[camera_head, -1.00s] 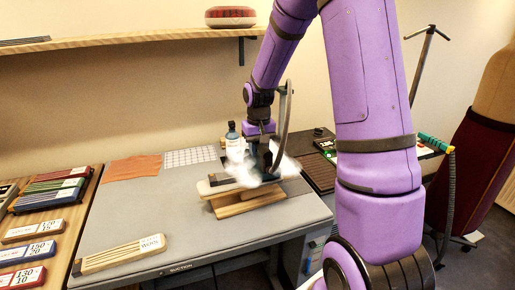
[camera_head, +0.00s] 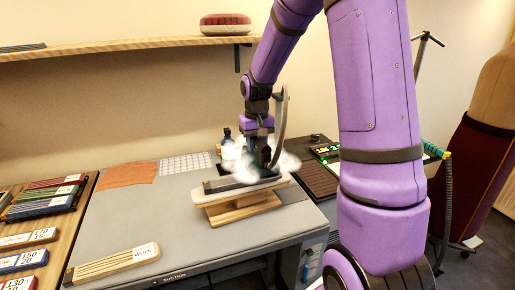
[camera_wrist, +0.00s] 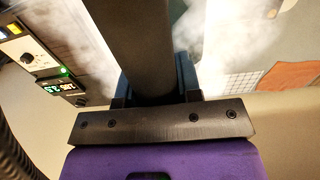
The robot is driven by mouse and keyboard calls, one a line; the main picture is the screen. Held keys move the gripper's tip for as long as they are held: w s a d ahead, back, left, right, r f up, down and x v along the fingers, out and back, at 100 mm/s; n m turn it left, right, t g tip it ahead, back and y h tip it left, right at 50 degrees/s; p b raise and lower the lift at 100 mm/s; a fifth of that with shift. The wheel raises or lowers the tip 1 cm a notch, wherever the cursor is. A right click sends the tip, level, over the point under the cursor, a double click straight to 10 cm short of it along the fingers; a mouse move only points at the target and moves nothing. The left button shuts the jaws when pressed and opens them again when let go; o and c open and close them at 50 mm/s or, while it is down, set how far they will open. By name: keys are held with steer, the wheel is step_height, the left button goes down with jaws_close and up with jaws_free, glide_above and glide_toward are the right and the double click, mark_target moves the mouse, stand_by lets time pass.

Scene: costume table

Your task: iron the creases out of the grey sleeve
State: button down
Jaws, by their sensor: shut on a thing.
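The grey sleeve (camera_head: 226,185) lies as a dark strip along the top of a pale padded sleeve board on a wooden base (camera_head: 240,208). Its right part is behind the iron and white steam, and I cannot make out creases. My gripper (camera_head: 259,135) is over the right half of the board, shut on the iron (camera_head: 263,157). The iron is low at the sleeve; steam hides whether it touches. In the wrist view, its thick dark handle (camera_wrist: 138,40) stands between my gripper's fingers (camera_wrist: 152,88).
The board stands on a grey table (camera_head: 150,225). A wool-labelled wooden block (camera_head: 115,262), a brown cloth (camera_head: 128,174) and a white grid sheet (camera_head: 187,163) lie on it. A bottle (camera_head: 227,136) stands behind the steam.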

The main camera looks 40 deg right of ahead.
steer(key=shift+r, duration=2.1)
